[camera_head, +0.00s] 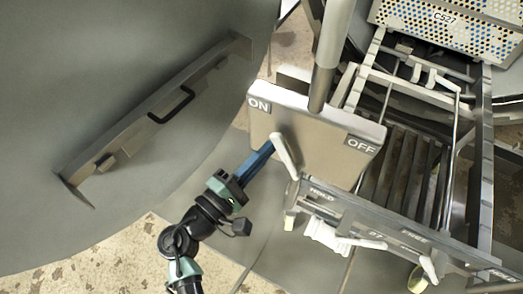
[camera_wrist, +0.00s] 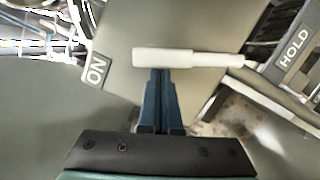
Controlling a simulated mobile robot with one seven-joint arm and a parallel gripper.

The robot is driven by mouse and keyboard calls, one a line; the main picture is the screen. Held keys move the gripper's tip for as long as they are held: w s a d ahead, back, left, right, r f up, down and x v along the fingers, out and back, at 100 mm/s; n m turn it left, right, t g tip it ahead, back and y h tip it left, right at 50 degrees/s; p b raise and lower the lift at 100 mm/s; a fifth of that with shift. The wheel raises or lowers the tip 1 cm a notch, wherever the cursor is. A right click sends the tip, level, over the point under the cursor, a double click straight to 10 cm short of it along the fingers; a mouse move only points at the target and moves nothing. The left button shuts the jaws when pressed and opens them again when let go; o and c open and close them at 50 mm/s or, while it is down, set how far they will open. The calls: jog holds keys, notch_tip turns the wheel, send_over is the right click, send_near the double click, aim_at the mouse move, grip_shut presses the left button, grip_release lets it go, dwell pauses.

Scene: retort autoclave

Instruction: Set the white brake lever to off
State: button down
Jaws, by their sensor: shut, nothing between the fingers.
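The white brake lever (camera_head: 285,155) stands in front of a beige panel (camera_head: 300,140) with an ON label at its left and an OFF label at its right. In the head view the lever leans up and to the left, its tip nearer the ON label. In the wrist view the lever (camera_wrist: 190,59) lies across the picture, just beyond my fingertips. My gripper (camera_head: 268,147) has its blue fingers shut and empty, with the tips close to the left side of the lever. The gripper also shows in the wrist view (camera_wrist: 159,75); I cannot tell whether it touches the lever.
A large grey curved door (camera_head: 130,90) with a black handle (camera_head: 172,105) fills the left. A metal cart frame (camera_head: 400,235) marked HOLD is at the right, with a perforated crate (camera_head: 450,25) behind. A grey post (camera_head: 330,55) rises above the panel.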

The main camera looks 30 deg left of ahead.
aim_at(303, 141)
jog(key=shift+d+r+m, duration=0.15)
jog(key=shift+d+m, duration=0.05)
jog(key=shift+m, duration=0.1)
jog(key=shift+d+r+m+g+p, duration=0.3)
jog(key=shift+d+r+m+g, duration=0.15)
jog(key=shift+d+m, duration=0.35)
jog(key=d+m, duration=0.1)
jog(key=m, duration=0.1)
jog(key=d+r+m, duration=0.1)
jog(key=shift+d+m+g, duration=0.25)
jog(key=shift+d+m, duration=0.05)
jog(key=shift+m, duration=0.1)
jog(key=shift+s+d+f+m+g+y+b, duration=0.15)
jog(key=shift+d+m+g+y, duration=0.2)
jog(key=shift+d+m, duration=1.05)
jog(key=shift+d+f+m+g+y+b, duration=0.15)
jog(key=shift+d+m+g+y, duration=0.15)
jog(key=shift+d+m, duration=1.1)
jog(key=shift+a+r, duration=0.1)
